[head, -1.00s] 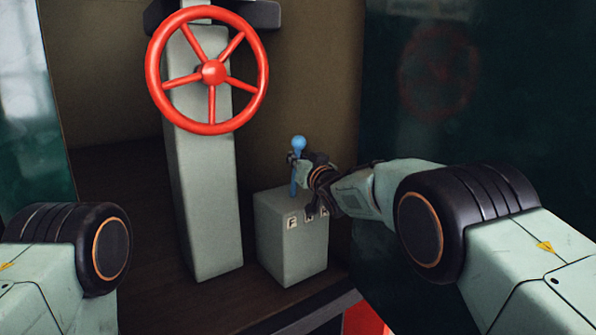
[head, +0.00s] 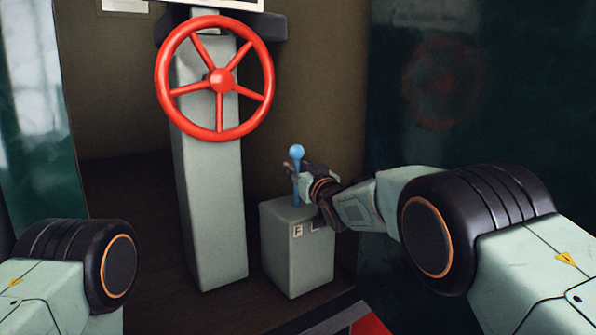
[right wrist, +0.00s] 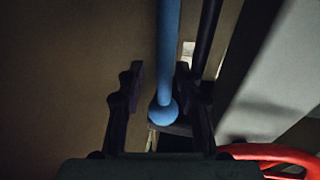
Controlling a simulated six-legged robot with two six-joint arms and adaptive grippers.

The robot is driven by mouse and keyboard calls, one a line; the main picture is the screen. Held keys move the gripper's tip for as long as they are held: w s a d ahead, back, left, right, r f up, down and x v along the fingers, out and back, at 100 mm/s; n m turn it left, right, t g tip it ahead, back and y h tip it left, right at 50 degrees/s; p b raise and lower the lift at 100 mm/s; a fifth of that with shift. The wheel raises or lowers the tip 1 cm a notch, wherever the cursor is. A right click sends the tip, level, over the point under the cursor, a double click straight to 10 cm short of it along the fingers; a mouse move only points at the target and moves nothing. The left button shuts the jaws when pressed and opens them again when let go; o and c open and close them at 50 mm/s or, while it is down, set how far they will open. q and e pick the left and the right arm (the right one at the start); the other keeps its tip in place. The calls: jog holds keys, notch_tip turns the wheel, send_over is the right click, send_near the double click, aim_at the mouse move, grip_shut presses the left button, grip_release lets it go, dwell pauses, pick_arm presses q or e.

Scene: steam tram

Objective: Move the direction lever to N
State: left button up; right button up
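The direction lever (head: 296,180) is a blue rod with a round knob, standing nearly upright on a grey box (head: 297,250). My right gripper (head: 298,175) is at the lever, just below the knob. In the right wrist view the lever (right wrist: 167,55) stands between the two parted fingers (right wrist: 160,100), with a clear gap to the left finger and the right finger close to it. My left gripper is out of view.
A red handwheel (head: 221,80) on a grey column (head: 210,200) stands left of the box. A brown wall (head: 320,90) is behind, and a dark green panel (head: 520,90) is at the right.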

jog(key=shift+a, duration=0.35)
jog(key=shift+v, duration=2.15)
jog(key=v, duration=0.7)
jog(key=shift+s+d, duration=0.25)
jog(key=shift+s, duration=0.05)
